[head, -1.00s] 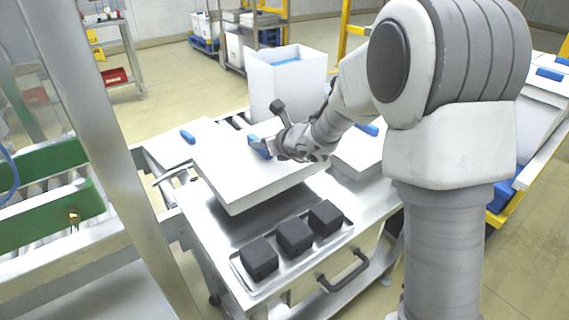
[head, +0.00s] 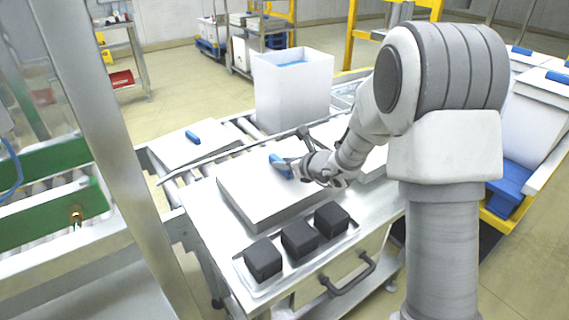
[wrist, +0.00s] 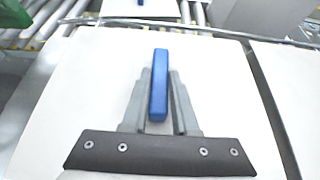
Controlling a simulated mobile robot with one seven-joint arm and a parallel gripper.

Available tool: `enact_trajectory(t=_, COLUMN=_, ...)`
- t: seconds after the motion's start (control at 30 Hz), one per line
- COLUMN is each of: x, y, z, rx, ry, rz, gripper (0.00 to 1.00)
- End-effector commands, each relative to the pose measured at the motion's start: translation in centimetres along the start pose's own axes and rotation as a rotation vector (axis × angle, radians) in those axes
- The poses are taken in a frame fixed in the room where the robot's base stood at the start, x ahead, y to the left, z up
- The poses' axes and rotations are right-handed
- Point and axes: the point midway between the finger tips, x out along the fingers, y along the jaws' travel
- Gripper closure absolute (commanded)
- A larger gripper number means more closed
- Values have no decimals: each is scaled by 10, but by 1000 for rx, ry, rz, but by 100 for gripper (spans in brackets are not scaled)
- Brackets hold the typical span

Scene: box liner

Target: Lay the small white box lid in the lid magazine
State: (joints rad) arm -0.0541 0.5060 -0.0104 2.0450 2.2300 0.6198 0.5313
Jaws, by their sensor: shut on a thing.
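A white lid (head: 248,192) with a blue grip bar (head: 279,166) is at the middle of the steel table in the head view. My gripper (head: 288,170) is shut on that blue bar; in the wrist view the two fingers (wrist: 160,95) stand on either side of the bar (wrist: 159,84). The lid lies flat, low at the table top; I cannot tell whether it touches. Another white lid with a blue bar (head: 193,137) lies at the left on the roller conveyor. Which structure is the lid magazine is not clear from these views.
Several black blocks (head: 299,238) stand on a tray in front of the held lid. A tall white box with a blue lining (head: 292,92) stands behind. Another white panel (wrist: 290,85) lies close to the right, across a narrow gap. A steel post (head: 130,150) rises at the left.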

Motion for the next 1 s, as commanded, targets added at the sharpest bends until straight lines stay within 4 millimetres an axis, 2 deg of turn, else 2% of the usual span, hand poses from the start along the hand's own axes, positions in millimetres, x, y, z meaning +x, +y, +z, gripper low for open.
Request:
enact_trajectory(t=0.03, x=1, y=0, z=-1, rx=0, ry=0, rz=0, gripper=69)
enact_trajectory(t=0.17, x=0, y=0, z=0, rx=0, ry=0, rz=0, gripper=46)
enact_trajectory(t=0.2, x=0, y=0, z=0, rx=0, ry=0, rz=0, gripper=43)
enact_trajectory(t=0.57, x=-2, y=0, z=3, rx=0, ry=0, rz=0, gripper=43)
enact_trajectory(t=0.67, x=-14, y=-1, z=3, rx=1, ry=-1, rz=-2, gripper=43)
enact_trajectory(t=1.0, x=-85, y=-1, z=4, rx=0, ry=-1, rz=-3, gripper=43)
